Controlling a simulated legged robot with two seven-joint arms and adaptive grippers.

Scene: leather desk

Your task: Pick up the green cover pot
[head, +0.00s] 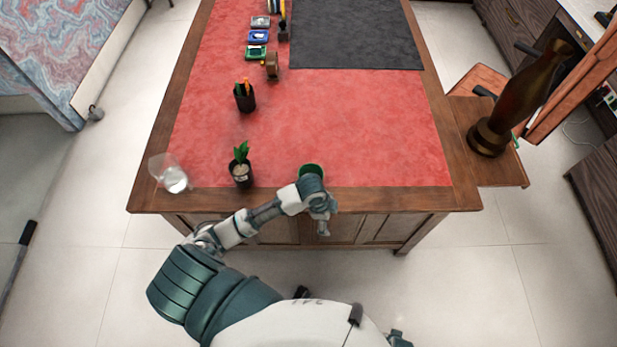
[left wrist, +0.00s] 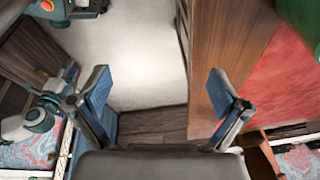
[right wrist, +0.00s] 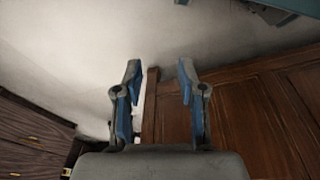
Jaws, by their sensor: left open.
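The green cover pot (head: 311,170) stands on the red desk top near its front edge, partly hidden behind my left arm in the head view. A green surface at the top right corner of the left wrist view (left wrist: 301,16) looks like part of it. My left gripper (head: 323,226) is at the front edge of the desk, just in front of the pot. Its fingers are spread and empty in the left wrist view (left wrist: 160,82), beside the desk's wooden edge. My right gripper (right wrist: 158,72) is open and empty, facing the floor and the desk's wooden panels.
A potted plant (head: 241,170) and a clear glass vessel (head: 174,178) stand left of the pot. A pencil cup (head: 244,98) and small items are farther back, near a dark mat (head: 350,35). A tall brown vase (head: 515,100) stands right. The red surface right of the pot is clear.

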